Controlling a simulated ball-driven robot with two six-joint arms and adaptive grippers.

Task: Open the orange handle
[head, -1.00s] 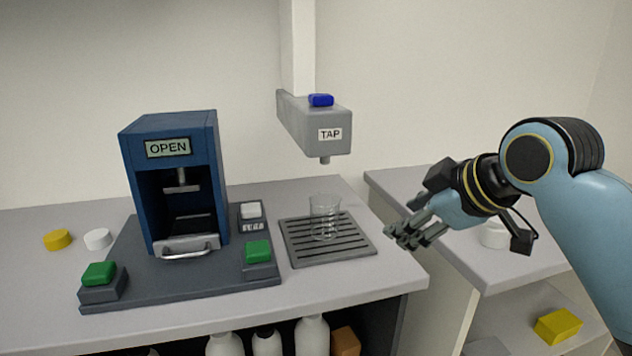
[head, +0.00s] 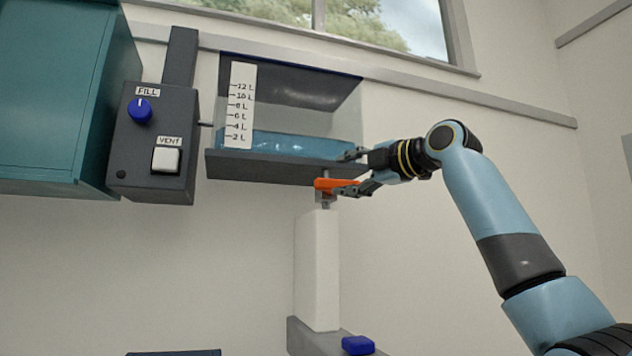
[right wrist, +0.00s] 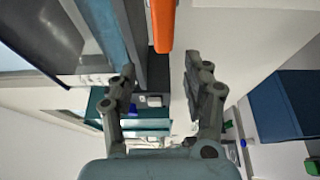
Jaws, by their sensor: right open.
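The orange handle (head: 325,184) sits on a short valve under the water tank (head: 252,167), above a white vertical pipe (head: 317,270). It lies roughly level in the head view. My right gripper (head: 346,173) is open at the handle's right side, one finger up by the tank's lower edge and the other down by the handle. In the right wrist view the handle (right wrist: 163,24) lies ahead of the open, empty fingers (right wrist: 160,82), between their lines. Contact with the handle cannot be told in the head view. My left gripper is not in view.
The tank holds blue water (head: 290,143) near its bottom and has a litre scale (head: 239,105). A dark control box (head: 150,150) with a FILL knob and VENT switch is left of it, beside a teal cabinet (head: 50,100). The blue tap button (head: 357,345) is below.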

